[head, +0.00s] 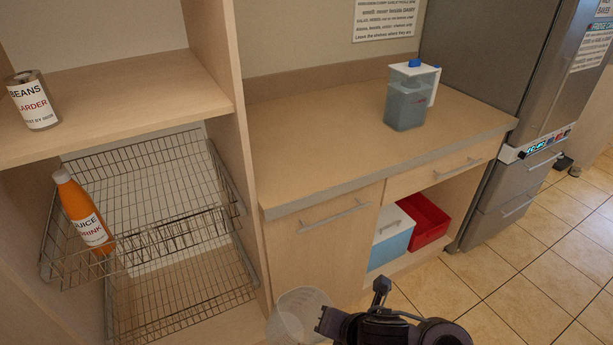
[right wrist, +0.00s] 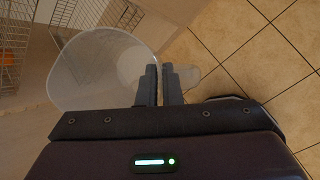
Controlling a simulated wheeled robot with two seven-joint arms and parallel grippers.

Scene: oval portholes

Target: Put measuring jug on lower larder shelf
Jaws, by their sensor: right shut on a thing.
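The measuring jug (head: 298,312) is a clear, whitish open-topped vessel at the bottom middle of the head view. It is cut off by the frame's lower edge. My right gripper (head: 332,322) is beside it, on its right. In the right wrist view the round jug (right wrist: 82,72) lies left of my right gripper (right wrist: 165,82), whose fingers are shut on its handle side. The larder is at the left, with a wooden shelf (head: 120,115) and wire baskets (head: 165,190) below it. My left gripper is not in view.
A beans can (head: 33,100) stands on the wooden shelf. An orange juice bottle (head: 83,212) leans in the upper wire basket. A water filter jug (head: 410,95) stands on the counter (head: 310,120). A larder side panel (head: 240,140) separates larder and counter. Open tiled floor (head: 520,270) lies right.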

